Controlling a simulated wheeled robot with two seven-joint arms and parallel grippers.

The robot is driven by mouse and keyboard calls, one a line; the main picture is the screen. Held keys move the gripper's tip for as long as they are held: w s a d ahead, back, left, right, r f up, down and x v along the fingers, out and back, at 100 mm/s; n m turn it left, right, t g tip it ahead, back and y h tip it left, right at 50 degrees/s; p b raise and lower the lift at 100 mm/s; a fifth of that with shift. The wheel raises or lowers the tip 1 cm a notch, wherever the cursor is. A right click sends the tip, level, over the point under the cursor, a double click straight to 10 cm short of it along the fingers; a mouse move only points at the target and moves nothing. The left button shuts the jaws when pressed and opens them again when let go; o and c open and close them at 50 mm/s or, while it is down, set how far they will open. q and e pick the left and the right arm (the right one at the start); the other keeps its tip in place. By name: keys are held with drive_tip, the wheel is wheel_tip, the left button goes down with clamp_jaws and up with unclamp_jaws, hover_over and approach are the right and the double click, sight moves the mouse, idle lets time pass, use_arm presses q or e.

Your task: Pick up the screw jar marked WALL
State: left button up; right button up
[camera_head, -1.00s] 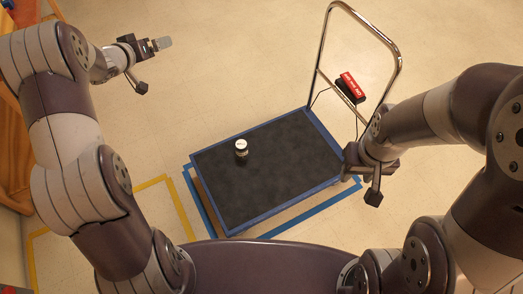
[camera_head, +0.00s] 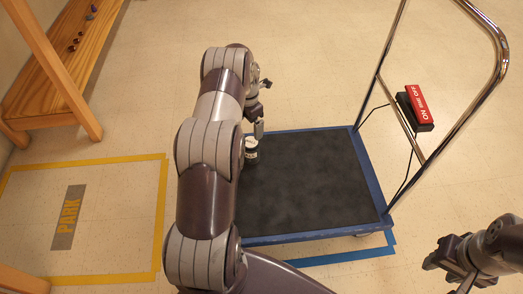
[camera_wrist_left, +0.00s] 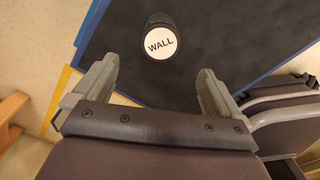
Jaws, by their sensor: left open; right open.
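The screw jar marked WALL (camera_head: 251,148) is small, with a white lid and dark body. It stands on the black deck of the blue-edged cart (camera_head: 300,238), near its far left corner. In the left wrist view the jar (camera_wrist_left: 160,38) shows its lid lettering, ahead of and roughly centred between my fingers. My left gripper (camera_head: 259,129) is open and empty, close beside the jar; my left arm partly covers that side of the cart. In the left wrist view both fingers of the gripper (camera_wrist_left: 158,70) are spread. My right gripper (camera_head: 440,262) is open at the lower right, away from the cart.
The cart's chrome handle (camera_head: 500,62) rises on the right, carrying a red sign box (camera_head: 417,104) with a cable. A wooden bench (camera_head: 62,70) with small items stands at upper left. A yellow-taped PARK area (camera_head: 69,217) lies on the floor at left. The rest of the deck is clear.

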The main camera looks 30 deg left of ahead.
sight(251, 142)
use_arm(q)
wheel_tip(251, 142, down, 13)
drive_tip(key=b, duration=0.8)
drive_tip(key=shift+w+d+b, duration=0.1)
drive_tip(key=shift+w+b, duration=0.05)
drive_tip(key=shift+b, duration=0.15)
drive_tip(key=shift+r, duration=0.25)
drive_tip(key=c, duration=1.4)
